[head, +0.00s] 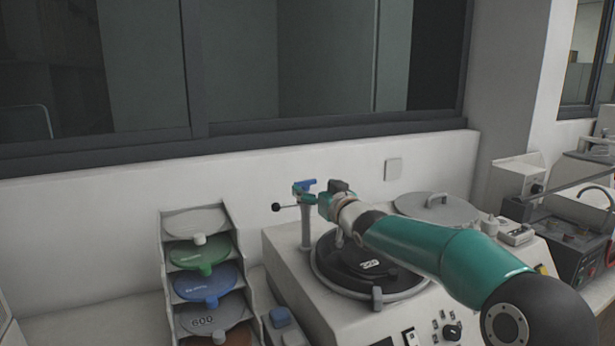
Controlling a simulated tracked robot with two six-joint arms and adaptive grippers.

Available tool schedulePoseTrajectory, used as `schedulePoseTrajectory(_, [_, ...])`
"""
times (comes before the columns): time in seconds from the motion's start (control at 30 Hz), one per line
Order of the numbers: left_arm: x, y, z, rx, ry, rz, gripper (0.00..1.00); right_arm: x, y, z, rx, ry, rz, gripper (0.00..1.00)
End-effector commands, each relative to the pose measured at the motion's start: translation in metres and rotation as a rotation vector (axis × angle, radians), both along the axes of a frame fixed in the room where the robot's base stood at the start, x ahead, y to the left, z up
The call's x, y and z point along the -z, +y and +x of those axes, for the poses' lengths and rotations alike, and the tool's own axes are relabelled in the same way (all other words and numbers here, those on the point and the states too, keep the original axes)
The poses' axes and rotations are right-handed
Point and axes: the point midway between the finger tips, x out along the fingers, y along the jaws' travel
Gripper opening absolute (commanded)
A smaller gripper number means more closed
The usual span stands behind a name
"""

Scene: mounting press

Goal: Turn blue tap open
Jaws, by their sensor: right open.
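The blue tap (306,184) sits on top of a grey upright post at the back left of the white machine. A thin rod with a black ball end sticks out to the left of the post. My right arm comes in from the right, over the machine. Its gripper (320,197) is open, right at the tap's right side. The fingers are small and partly overlap the tap's body, so I cannot tell whether they touch it. My left gripper is not in view.
The white machine (290,262) has a round black plate (345,268) marked with a number under my arm. A grey round lid (435,207) lies behind the arm. A rack of coloured discs (207,285) stands to the left. More equipment (570,235) is on the right.

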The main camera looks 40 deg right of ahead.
Motion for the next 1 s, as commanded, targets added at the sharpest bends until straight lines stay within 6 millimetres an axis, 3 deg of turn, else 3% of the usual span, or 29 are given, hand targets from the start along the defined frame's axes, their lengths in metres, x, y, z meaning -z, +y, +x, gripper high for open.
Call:
schedulePoseTrajectory(0.1, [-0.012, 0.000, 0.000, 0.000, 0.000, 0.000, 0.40, -0.002, -0.006, 0.023, -0.002, 0.002, 0.001, 0.88])
schedulePoseTrajectory(0.3, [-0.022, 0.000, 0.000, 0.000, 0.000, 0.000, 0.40, -0.001, -0.013, 0.046, -0.002, 0.001, 0.000, 0.88])
schedulePoseTrajectory(0.73, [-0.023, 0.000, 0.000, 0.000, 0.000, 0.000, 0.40, 0.000, -0.015, 0.054, -0.002, 0.001, 0.000, 0.88])
schedulePoseTrajectory(1.0, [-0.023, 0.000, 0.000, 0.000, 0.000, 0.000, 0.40, 0.000, -0.015, 0.053, -0.002, 0.001, 0.000, 0.42])
